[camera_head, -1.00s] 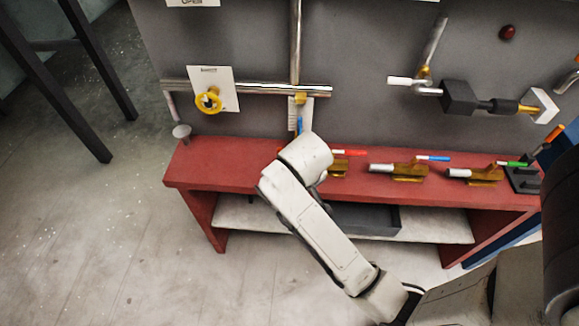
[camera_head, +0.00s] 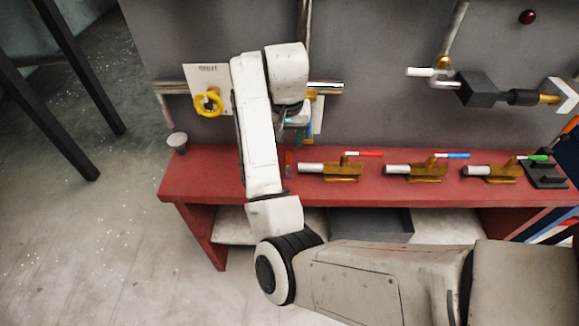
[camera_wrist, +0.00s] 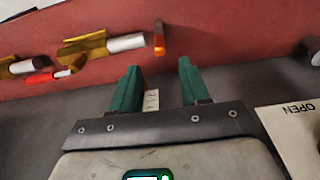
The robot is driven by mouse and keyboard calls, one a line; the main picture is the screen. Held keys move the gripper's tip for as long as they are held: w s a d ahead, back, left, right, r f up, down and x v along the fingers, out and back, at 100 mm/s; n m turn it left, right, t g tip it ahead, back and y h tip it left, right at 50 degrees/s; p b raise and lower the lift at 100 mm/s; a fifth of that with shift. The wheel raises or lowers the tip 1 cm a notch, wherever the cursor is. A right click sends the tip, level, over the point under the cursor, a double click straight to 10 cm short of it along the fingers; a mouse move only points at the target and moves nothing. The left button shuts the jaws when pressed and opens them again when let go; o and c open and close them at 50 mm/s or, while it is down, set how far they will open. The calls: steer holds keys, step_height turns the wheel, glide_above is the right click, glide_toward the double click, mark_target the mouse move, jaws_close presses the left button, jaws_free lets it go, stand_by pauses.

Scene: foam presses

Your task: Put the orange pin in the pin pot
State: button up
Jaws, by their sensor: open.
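The orange pin (camera_wrist: 158,39) is small and shows in the wrist view by the white end of a brass fitting on the red bench. In the head view a reddish-orange piece, likely the same pin (camera_head: 288,162), shows just right of my forearm. My gripper (camera_wrist: 160,65) is open, with two green fingers apart and nothing between them. The pin appears ahead of the gap between them, apart from both. The pin pot (camera_head: 177,142), a small grey cup, stands at the bench's left end. In the head view my arm mostly hides the gripper.
Several brass fittings (camera_head: 342,171) with white ends and coloured handles line the red bench (camera_head: 215,178). A grey panel (camera_head: 390,100) with pipes and a yellow ring valve (camera_head: 208,103) rises behind. A paper sign (camera_wrist: 290,135) is near the right finger. The bench's left part is mostly clear.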

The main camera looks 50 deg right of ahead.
mark_target(288, 153)
steer(key=f, duration=0.6)
steer(key=d+f, duration=0.1)
steer(key=f, duration=0.2)
steer(key=shift+w, duration=0.35)
steer(key=shift+c, duration=0.3)
jaws_close()
